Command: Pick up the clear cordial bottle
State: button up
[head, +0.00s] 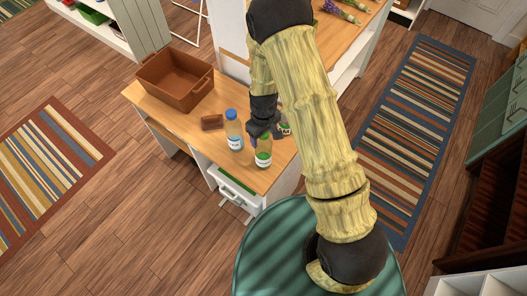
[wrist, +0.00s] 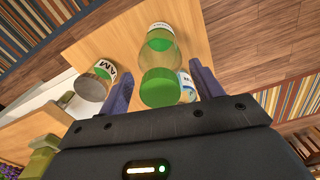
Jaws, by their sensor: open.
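A clear bottle with a green cap and a white label (head: 263,158) stands upright near the front edge of the wooden counter, in the head view. In the wrist view this bottle (wrist: 161,50) shows its green cap towards the camera, between the spread fingers. My gripper (wrist: 163,88) is open and holds nothing; in the head view the gripper (head: 264,128) is just behind and above the bottle. A second bottle, clear with a blue cap (head: 233,130), stands close to its left. I cannot read which label says cordial.
A small brown block (head: 212,122) and a brown basket (head: 176,80) are farther left on the counter (head: 190,140). Part of a white-blue label (wrist: 187,84) shows beside the right finger.

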grip_shut()
jog(key=shift+r, duration=0.1)
notch_tip(320, 180, up, 10)
jog(key=b, duration=0.3)
dwell(0.5)
dwell(0.3)
jog(key=c, duration=0.9)
grip_release()
grip_shut()
jog(key=shift+w, duration=0.1)
